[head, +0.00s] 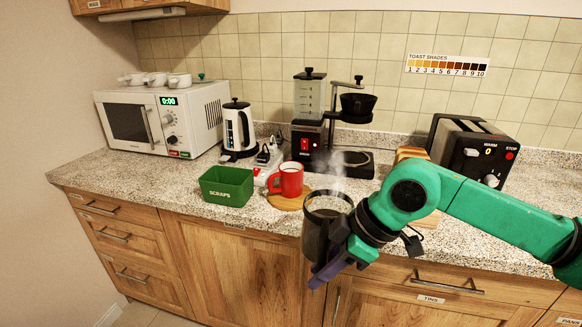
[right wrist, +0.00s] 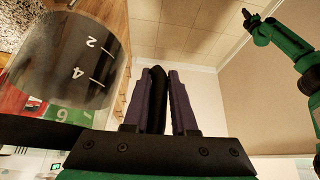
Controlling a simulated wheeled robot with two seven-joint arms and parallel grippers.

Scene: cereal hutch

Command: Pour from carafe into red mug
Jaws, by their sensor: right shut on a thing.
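The red mug (head: 291,181) stands upright on a round wooden coaster (head: 280,201) on the counter, its pale inside showing at the rim. The glass carafe (head: 318,232) holds dark liquid, and steam rises above it. It is about upright, in front of and to the right of the mug, apart from it and overlapping the counter's front edge. My right gripper (head: 328,270) is shut on the carafe's black handle (right wrist: 153,98), seen between the purple fingers in the right wrist view. My left arm's dark end (right wrist: 252,22) shows small there; its jaws are unclear.
A green scraps bin (head: 227,187) stands left of the mug. Behind are a kettle (head: 238,128), a power strip (head: 262,172) and the coffee maker (head: 308,140). A toaster (head: 470,148) is at right, a microwave (head: 165,115) at left. The counter's front left is clear.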

